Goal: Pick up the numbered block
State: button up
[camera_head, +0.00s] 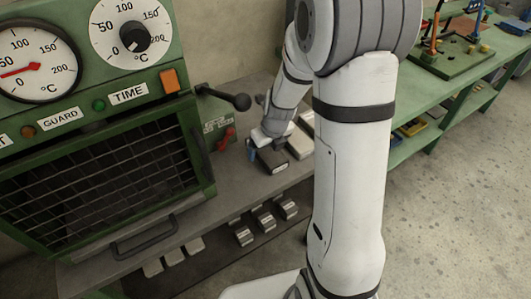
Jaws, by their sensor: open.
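My gripper (264,149) is small in the view, at the end of my arm above the grey bench top right of the green oven. It points down at a dark block (272,162) and is very close to it; I cannot tell whether they touch. My gripper is open. Two pale blocks lie just to the right, one (300,143) beside the dark block and one (307,119) farther back, partly behind my arm. No number can be read on any block, so I cannot tell which is the numbered one.
The green oven (190,90) with dials and a mesh door stands at the left; its black-knobbed lever (241,102) juts out near my gripper. Several metal blocks (265,219) sit on the shelf below. A green bench (470,85) with tools runs along the right.

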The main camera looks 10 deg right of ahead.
jog(key=shift+f, duration=0.1)
jog(key=c, duration=1.3)
